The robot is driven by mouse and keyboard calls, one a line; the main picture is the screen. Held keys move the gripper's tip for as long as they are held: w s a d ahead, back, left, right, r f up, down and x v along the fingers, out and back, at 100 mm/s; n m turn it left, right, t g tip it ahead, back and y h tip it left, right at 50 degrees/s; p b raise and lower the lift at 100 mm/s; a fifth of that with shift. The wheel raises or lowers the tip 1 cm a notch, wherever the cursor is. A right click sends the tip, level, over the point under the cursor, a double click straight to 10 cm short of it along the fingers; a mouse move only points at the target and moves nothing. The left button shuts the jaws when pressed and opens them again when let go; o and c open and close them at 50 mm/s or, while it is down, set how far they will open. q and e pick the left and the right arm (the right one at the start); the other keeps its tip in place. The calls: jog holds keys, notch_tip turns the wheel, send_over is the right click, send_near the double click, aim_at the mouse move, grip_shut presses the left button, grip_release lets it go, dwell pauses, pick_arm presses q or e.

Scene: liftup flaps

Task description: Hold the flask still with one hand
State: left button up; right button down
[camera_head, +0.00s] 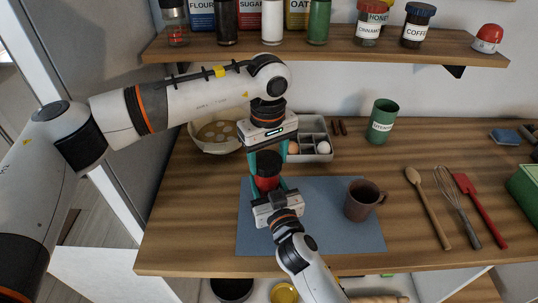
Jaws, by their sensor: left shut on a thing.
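The flask (267,183) is red with a dark top and stands upright at the upper left part of the blue mat (333,236). My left gripper (267,160) comes down from above and is shut on the flask, with its teal fingers on either side of the dark top. My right gripper (269,187) reaches in from the front, low at the flask's red body. Its fingers lie beside the flask, but I cannot tell whether they touch it. The flask's lower part is hidden behind the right gripper.
A brown mug (362,201) stands on the mat to the right. A bowl (214,135) and an egg tray (318,127) are behind. A green cup (382,121) stands at the back. A wooden spoon (428,207), whisk (460,208) and red spatula (480,208) lie right. A jar shelf (340,48) hangs above.

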pick_arm(q)
jog(key=m, duration=0.7)
jog(key=shift+a, duration=0.25)
jog(key=m, duration=0.9)
jog(key=shift+w+a, duration=0.15)
jog(key=o, duration=0.9)
jog(key=shift+o, duration=0.2)
jog(key=shift+r, duration=2.25)
